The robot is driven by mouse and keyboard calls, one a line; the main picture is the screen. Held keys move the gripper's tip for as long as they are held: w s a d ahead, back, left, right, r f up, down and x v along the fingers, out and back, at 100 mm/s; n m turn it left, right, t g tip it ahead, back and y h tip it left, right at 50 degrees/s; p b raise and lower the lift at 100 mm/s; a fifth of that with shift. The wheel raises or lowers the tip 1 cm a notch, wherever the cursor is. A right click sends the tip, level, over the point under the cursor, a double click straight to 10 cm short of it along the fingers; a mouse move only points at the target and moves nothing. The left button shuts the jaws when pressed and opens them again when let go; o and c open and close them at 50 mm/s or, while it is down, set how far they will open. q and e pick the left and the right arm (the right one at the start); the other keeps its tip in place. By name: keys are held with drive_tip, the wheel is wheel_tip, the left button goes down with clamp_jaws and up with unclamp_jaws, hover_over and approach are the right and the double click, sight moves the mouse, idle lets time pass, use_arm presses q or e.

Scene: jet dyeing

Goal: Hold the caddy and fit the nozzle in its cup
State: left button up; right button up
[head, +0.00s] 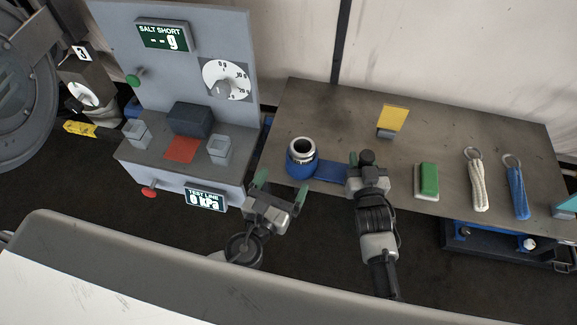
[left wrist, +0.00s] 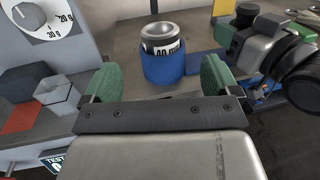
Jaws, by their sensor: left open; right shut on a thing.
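The blue caddy (head: 329,171) lies on the table, with a round cup (head: 299,170) at its left end and a flat bar running right. The nozzle (head: 301,148), a silver and black ringed cylinder with a white label, sits in the cup; in the left wrist view the nozzle (left wrist: 160,40) stands up out of the blue cup (left wrist: 166,68). How deep it sits is hidden. My right gripper (head: 362,178) is shut at the caddy's right end, hiding the grip itself. My left gripper (head: 279,184) is open and empty, its green fingers apart just in front of the cup.
A grey panel with a dial (head: 226,80) and grey hexagonal cups (head: 220,150) stands left of the table (head: 330,110). A yellow card (head: 393,118), green block (head: 428,180), white rope (head: 477,185) and blue rope (head: 517,190) occupy the table's right. The table's back is clear.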

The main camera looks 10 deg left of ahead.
use_arm(q)
drive_tip(key=shift+s+a, duration=0.1)
drive_tip(key=shift+s, duration=0.25)
drive_tip(key=s+a+f+n+g+y, duration=0.1)
drive_tip(key=s+a+f+n+g, duration=0.2)
drive_tip(key=f+n, duration=0.5)
drive_tip(key=s+a+f+n+g+y, duration=0.1)
drive_tip(key=s+a+f+n+g, duration=0.2)
drive_tip(key=f, duration=0.9)
drive_tip(key=s+a+f+n+g+y, duration=0.2)
drive_tip(key=a+f+n+g, duration=0.15)
drive_tip(key=f+n, duration=0.45)
drive_tip(key=s+a+f+n+g, duration=0.2)
drive_tip(key=s+f+n+g, duration=0.1)
drive_tip(key=s+f+n, duration=0.5)
drive_tip(key=s+a+f+n+g, duration=0.2)
drive_tip(key=s+f+n+g, duration=0.2)
drive_tip(key=s+f+n, duration=0.4)
drive_tip(key=s, duration=0.7)
drive_tip(key=shift+s+n+h, duration=0.15)
drive_tip(key=shift+n+h, duration=0.15)
drive_tip(key=shift+n, duration=0.1)
